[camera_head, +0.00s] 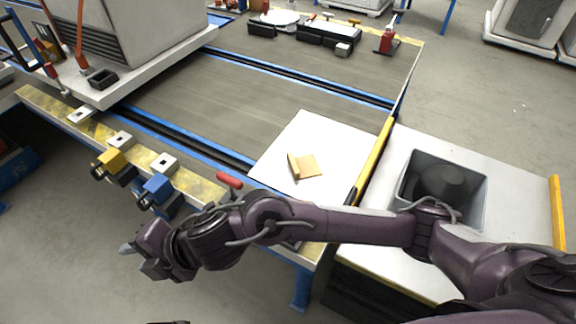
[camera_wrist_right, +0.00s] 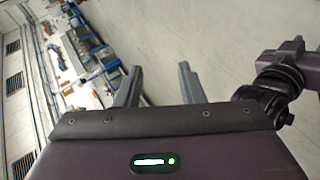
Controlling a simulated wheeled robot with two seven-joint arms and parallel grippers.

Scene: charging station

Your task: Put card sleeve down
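A small tan folded piece, which looks like the card sleeve (camera_head: 308,166), lies on a white board (camera_head: 300,132) at the near right corner of the large table. One part lies flat and a narrow flap stands up at its left. My right gripper (camera_head: 138,260) is well to the left of it, past the table's near edge and over the floor. In the right wrist view, its two fingers (camera_wrist_right: 160,80) are apart with nothing between them. My left gripper does not show in the head view. A purple and black arm part at the right of the wrist view is unclear.
My right arm crosses in front of the near table edge. A grey bin (camera_head: 408,180) with a dark round object stands at right. Yellow (camera_head: 112,160) and blue (camera_head: 156,188) clamps sit along the near edge. A large grey machine (camera_head: 130,30) stands far left.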

